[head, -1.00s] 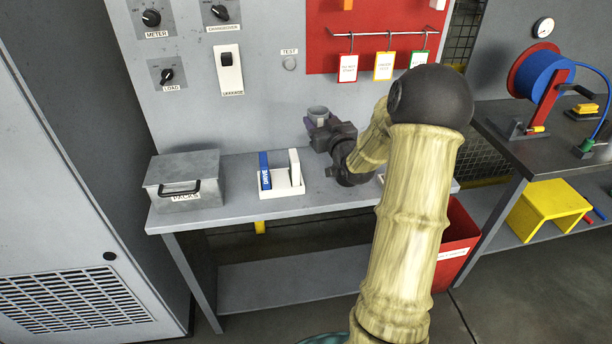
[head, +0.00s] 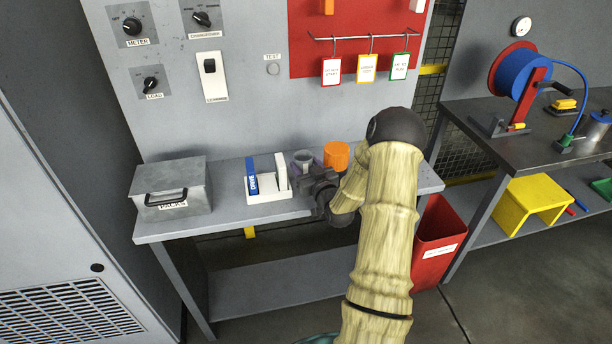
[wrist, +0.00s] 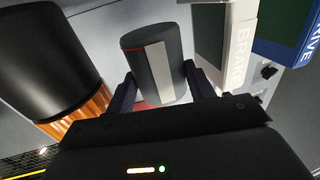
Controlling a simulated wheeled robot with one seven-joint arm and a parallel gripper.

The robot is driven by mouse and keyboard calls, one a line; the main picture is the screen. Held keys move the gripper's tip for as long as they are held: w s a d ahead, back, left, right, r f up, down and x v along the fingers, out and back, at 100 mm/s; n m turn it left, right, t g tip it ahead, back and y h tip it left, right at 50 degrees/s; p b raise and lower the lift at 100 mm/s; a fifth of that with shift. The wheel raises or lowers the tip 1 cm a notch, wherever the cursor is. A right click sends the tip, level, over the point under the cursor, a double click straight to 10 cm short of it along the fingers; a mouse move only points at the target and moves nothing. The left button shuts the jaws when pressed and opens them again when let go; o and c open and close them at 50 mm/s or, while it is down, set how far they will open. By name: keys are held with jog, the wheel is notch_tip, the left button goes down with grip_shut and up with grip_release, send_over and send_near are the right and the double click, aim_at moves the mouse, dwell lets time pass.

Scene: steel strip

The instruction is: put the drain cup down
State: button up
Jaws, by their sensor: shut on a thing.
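The drain cup (head: 303,157) is a small grey cup just right of the white upright block on the bench. In the wrist view the cup (wrist: 157,62) is a dark grey cylinder with a pale stripe, between the two fingers. My gripper (head: 307,170) is shut on it from the front right. The gripper also shows in the wrist view (wrist: 160,88), with a finger on each side of the cup. The cup is low over the bench (head: 225,222); its base is hidden, so I cannot tell whether it touches.
A white holder (head: 268,196) with a blue and a white block stands close left of the cup. An orange cylinder (head: 336,154) stands close right, partly behind my arm. A grey metal box (head: 172,188) is farther left. A red bin (head: 436,245) stands below the bench's right end.

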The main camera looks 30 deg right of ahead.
jog(key=shift+f, duration=1.95)
jog(key=shift+f, duration=0.15)
jog(key=o, duration=1)
jog(key=shift+s, duration=0.1)
